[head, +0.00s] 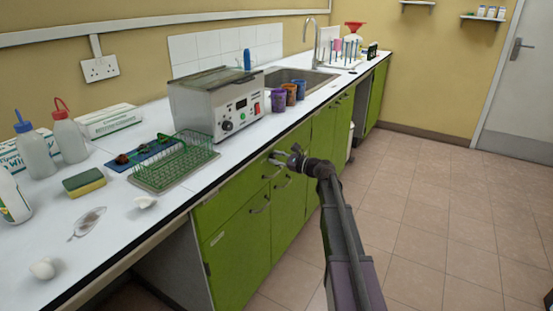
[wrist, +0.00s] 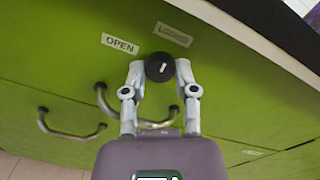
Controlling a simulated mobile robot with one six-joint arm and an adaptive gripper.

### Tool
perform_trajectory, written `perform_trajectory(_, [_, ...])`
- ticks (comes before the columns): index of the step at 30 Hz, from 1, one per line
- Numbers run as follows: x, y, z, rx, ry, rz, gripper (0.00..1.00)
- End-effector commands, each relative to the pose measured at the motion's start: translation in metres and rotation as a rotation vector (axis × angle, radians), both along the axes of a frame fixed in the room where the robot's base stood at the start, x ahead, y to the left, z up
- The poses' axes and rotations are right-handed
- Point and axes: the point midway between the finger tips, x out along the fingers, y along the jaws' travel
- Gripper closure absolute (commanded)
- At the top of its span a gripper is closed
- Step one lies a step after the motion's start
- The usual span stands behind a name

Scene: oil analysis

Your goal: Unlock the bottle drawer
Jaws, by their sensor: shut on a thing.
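The green bottle drawer front (wrist: 60,60) fills much of the wrist view, and the green front (head: 228,198) shows below the worktop in the head view. A round black knob (wrist: 159,67) with a short white mark is on it. A label reading OPEN (wrist: 120,44) is up and left of the knob, and a second label, apparently LOCKED (wrist: 173,35), is above it. My gripper (wrist: 160,72) is shut on the knob, one finger on each side. In the head view my gripper (head: 281,158) is at the cabinet front, and the knob is too small to make out.
Curved metal handles (wrist: 62,127) stick out below and left of the knob in the wrist view. The white worktop (head: 108,218) overhangs the cabinets and holds a water bath (head: 215,100), a green wire rack (head: 175,160) and bottles. The tiled floor (head: 430,205) on the right is clear.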

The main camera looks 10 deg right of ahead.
Motion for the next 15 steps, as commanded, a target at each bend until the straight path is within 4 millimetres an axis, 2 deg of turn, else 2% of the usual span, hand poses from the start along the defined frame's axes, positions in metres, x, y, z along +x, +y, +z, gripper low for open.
perform_trajectory(15, [0.0005,0.0013,0.0010,-0.199,-0.213,0.002,1.00])
